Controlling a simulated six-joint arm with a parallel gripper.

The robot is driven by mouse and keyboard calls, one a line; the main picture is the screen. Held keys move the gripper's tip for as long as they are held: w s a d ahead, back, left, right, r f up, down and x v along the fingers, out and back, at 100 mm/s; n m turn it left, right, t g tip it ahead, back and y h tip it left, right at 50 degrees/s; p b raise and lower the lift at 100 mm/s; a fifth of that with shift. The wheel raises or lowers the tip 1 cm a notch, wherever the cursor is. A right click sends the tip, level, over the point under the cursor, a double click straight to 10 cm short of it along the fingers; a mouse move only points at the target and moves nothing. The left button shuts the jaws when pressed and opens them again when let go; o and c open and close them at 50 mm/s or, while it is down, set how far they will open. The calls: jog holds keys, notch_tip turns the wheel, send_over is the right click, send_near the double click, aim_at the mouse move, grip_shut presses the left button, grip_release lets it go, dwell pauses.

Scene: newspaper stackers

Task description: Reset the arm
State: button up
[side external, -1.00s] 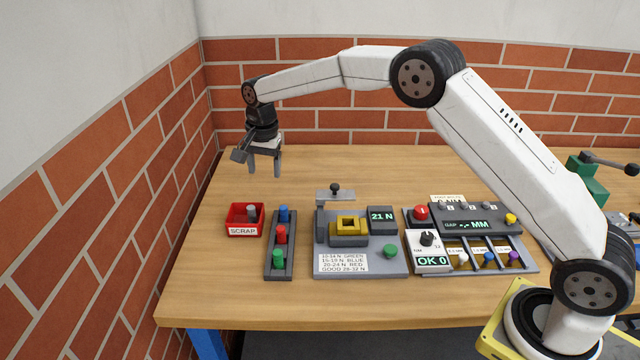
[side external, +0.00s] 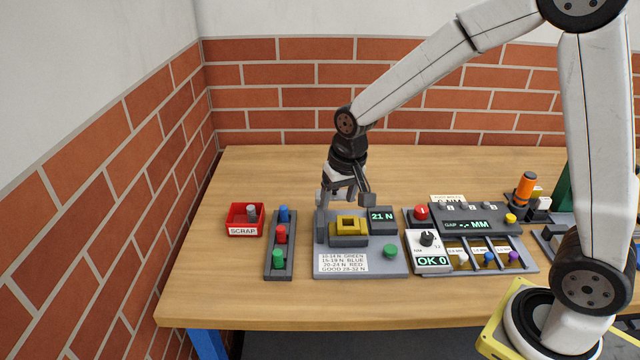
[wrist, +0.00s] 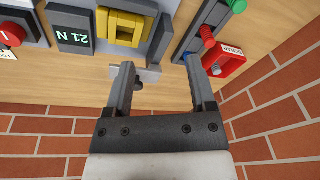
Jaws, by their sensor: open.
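My gripper (side external: 346,196) hangs over the back of the grey test fixture (side external: 330,264) in the side external view. In the wrist view my gripper (wrist: 162,80) has its two fingers well apart with nothing held between them. The fixture carries a yellow block (side external: 350,226), which also shows in the wrist view (wrist: 124,27), a display (side external: 382,218) reading 21 N and a green button (side external: 390,251). The fixture's rear lever is partly hidden behind my gripper in the side external view.
A red scrap bin (side external: 243,231) holding a grey piece stands at the left. Beside it is a rack (side external: 280,268) with blue, red and green pegs. A grey gauge panel (side external: 476,220) stands right of the fixture. The back left of the table (side external: 265,165) is clear. Brick walls stand behind and left.

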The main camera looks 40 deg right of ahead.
jog(key=s+d+f+n, duration=0.1)
jog(key=s+f+n, duration=0.1)
jog(key=s, duration=1.1)
jog(key=shift+s+f+n+t, duration=0.15)
jog(key=shift+f+n+t, duration=0.15)
jog(key=shift+n, duration=0.6)
